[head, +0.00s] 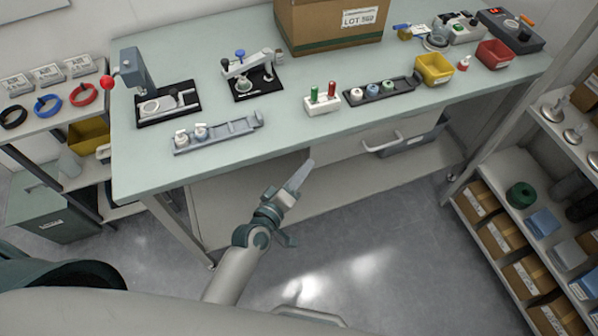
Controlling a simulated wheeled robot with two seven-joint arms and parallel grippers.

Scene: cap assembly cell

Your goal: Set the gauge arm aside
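What looks like the gauge arm (246,64) is a pale jointed arm with a blue knob. It stands over a small fixture on a black base plate (262,86), toward the back of the pale green workbench (150,170). My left gripper (303,174) is in front of the bench's front edge, well apart from the gauge arm. It points up and to the right, and its fingers are seen nearly edge-on, so the gap between them cannot be made out. Nothing shows held in it. My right gripper is not in view.
A press with a red ball handle (106,82) stands left of the gauge arm. A grey rack (218,133) lies in front. A white block with green and red pins (322,101) and a dark tray (380,90) stand right. A cardboard box (310,22) stands behind.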

